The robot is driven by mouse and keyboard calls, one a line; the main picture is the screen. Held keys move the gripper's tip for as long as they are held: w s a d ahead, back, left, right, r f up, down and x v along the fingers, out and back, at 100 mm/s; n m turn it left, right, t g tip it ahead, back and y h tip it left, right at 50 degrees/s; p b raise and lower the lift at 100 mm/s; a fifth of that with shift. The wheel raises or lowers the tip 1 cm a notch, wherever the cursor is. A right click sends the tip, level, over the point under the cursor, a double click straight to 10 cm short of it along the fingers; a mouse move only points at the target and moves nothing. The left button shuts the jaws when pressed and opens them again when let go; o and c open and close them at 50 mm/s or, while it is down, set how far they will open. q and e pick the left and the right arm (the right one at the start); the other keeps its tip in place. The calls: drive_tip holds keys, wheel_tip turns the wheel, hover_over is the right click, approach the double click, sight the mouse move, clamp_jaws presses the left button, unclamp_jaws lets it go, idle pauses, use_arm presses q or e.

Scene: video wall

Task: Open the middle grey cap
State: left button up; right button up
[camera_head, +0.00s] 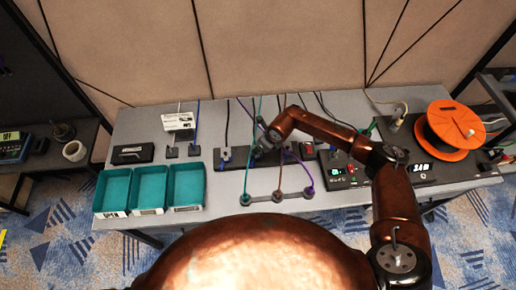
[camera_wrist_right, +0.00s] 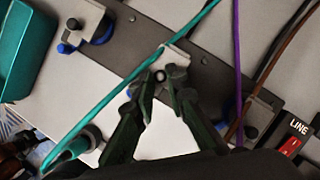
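A dark strip (camera_head: 240,180) on the table carries a row of small caps on pale blocks. The left grey cap (camera_wrist_right: 73,24) sits on its pale block with blue at its side. The middle grey cap (camera_wrist_right: 160,76) is at the tips of my right gripper (camera_wrist_right: 162,82), whose fingers are slightly apart; contact cannot be told. In the head view my right gripper (camera_head: 262,149) hides the middle of the strip. The right cap (camera_wrist_right: 249,106) is partly behind cables. My left gripper is not in view.
A teal cable (camera_wrist_right: 130,78) crosses close to the right fingers; a purple cable (camera_wrist_right: 238,60) runs to their right. Teal bins (camera_head: 148,188) stand left, an orange reel (camera_head: 445,140) right. A plug bar (camera_head: 262,199) lies in front of the strip.

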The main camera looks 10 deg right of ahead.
clamp_jaws()
drive_tip(key=shift+w+g+b, duration=0.35)
drive_tip(key=shift+g+b, duration=0.15)
drive_tip(key=shift+b, duration=0.25)
drive_tip(key=g+b, duration=0.1)
drive_tip(key=b, duration=0.2)
drive_tip(key=w+g+b, duration=0.1)
drive_tip(key=g+b, duration=0.1)
drive_tip(key=b, duration=0.1)
drive_tip(key=w+r+m+g+b, duration=0.1)
drive_tip(key=g+b, duration=0.1)
drive_tip(key=b, duration=0.1)
drive_tip(key=shift+w+b, duration=0.25)
drive_tip(key=shift+b, duration=0.05)
drive_tip(key=shift+w+r+g+b, duration=0.15)
drive_tip(key=shift+r+g+b, duration=0.2)
drive_tip(key=shift+b, duration=0.4)
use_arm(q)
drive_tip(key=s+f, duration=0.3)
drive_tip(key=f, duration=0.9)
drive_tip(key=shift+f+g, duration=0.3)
